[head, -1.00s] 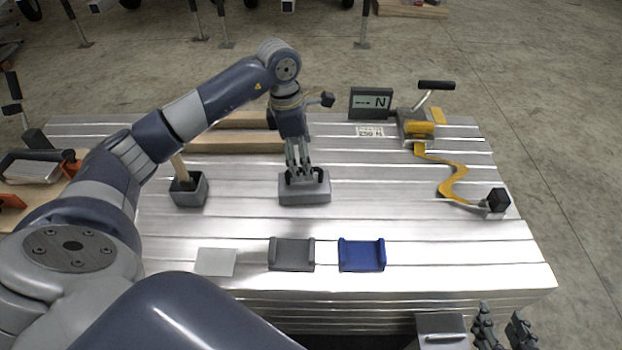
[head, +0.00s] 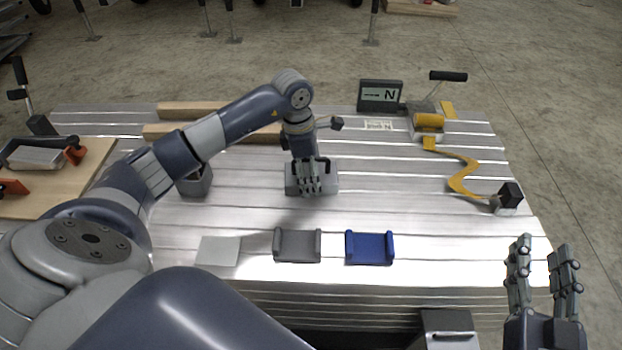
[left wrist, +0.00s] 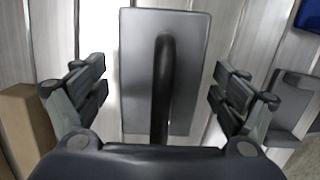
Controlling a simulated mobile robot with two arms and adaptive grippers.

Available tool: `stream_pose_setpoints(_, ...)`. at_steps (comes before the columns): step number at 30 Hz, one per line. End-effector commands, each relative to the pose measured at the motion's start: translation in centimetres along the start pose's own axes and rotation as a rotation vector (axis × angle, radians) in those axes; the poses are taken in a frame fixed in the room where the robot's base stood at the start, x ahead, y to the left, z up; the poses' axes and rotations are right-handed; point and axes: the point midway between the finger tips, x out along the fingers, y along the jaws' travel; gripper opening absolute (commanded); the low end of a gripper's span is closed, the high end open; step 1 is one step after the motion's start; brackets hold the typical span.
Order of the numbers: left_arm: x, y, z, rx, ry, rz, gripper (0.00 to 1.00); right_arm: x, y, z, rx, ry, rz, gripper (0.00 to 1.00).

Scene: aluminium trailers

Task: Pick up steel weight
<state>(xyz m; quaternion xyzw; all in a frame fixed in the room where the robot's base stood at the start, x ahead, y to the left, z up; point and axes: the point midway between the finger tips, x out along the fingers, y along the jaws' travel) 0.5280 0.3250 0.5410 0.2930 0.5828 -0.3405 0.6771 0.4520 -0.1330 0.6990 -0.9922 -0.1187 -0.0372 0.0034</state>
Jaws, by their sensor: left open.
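The steel weight (head: 327,182) is a grey block with a dark handle, lying on the slatted aluminium deck near its middle. In the left wrist view the weight (left wrist: 188,75) fills the centre, its dark bar handle (left wrist: 164,90) running lengthwise. My left gripper (head: 311,190) is over the weight, pointing down. In the left wrist view its open fingers (left wrist: 162,88) stand on either side of the handle, apart from it. My right gripper (head: 541,255) is at the lower right, empty with its fingers apart, beside the deck's front right corner.
A grey cradle (head: 298,246), a blue cradle (head: 370,248) and a pale plate (head: 219,251) lie along the front. A display (head: 380,96) and a yellow strap winch (head: 429,120) stand at the back right. A grey box (head: 195,182) and wooden beams (head: 205,109) are left of the weight.

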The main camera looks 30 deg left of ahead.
Motion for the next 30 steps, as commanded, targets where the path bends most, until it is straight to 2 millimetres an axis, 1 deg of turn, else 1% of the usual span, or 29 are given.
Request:
stream_pose_setpoints(4, 0.49, 0.0, 0.01, -0.001, -0.001, 0.0, 0.9, 0.05, -0.1, -0.68, 0.001, 0.036, -0.002, 0.4)
stream_pose_setpoints(10, 0.48, 0.0, 0.01, 0.0, -0.001, 0.0, 0.9, 0.05, -0.1, -0.75, 0.001, 0.037, -0.002, 0.4)
stream_pose_setpoints(11, 0.48, 0.0, 0.01, 0.0, -0.001, 0.0, 0.85, 0.05, -0.1, -0.75, 0.001, 0.037, -0.002, 0.4)
stream_pose_setpoints(12, 0.48, 0.0, 0.01, 0.0, -0.001, 0.0, 0.76, 0.05, -0.1, -0.74, 0.001, 0.037, -0.002, 0.4)
stream_pose_setpoints(14, 0.48, 0.0, 0.01, 0.0, -0.001, 0.0, 0.63, 0.05, -0.1, -0.73, 0.001, 0.037, -0.002, 0.4)
stream_pose_setpoints(15, 0.47, 0.0, 0.01, 0.0, -0.001, 0.0, 0.54, 0.05, -0.1, -0.73, 0.001, 0.036, -0.002, 0.4)
stream_pose_setpoints(17, 0.48, 0.0, 0.01, 0.0, 0.0, 0.0, 0.4, 0.05, -0.1, -0.73, 0.001, 0.036, -0.002, 0.4)
stream_pose_setpoints(18, 0.48, 0.0, 0.01, 0.0, 0.0, 0.0, 0.31, 0.05, -0.1, -0.73, 0.001, 0.036, -0.002, 0.4)
stream_pose_setpoints(20, 0.48, 0.0, 0.01, 0.0, 0.0, 0.0, 0.17, 0.05, -0.1, -0.72, 0.001, 0.036, -0.002, 0.4)
stream_pose_setpoints(21, 0.49, 0.0, 0.0, 0.0, 0.0, 0.0, 0.08, 0.05, -0.1, -0.73, 0.001, 0.036, -0.002, 0.4)
stream_pose_setpoints(22, 0.49, 0.0, 0.0, 0.0, 0.0, 0.0, 0.02, 0.05, -0.1, -0.72, 0.001, 0.036, -0.002, 0.4)
stream_pose_setpoints(23, 0.11, 0.17, 0.2, 0.0, -0.007, 0.006, 0.0, 0.05, -0.1, -0.78, 0.001, 0.036, -0.002, 0.4)
stream_pose_setpoints(30, 0.07, 0.17, 0.19, 0.0, -0.007, 0.005, 0.0, 0.06, -0.1, -0.78, 0.001, 0.034, -0.002, 0.4)
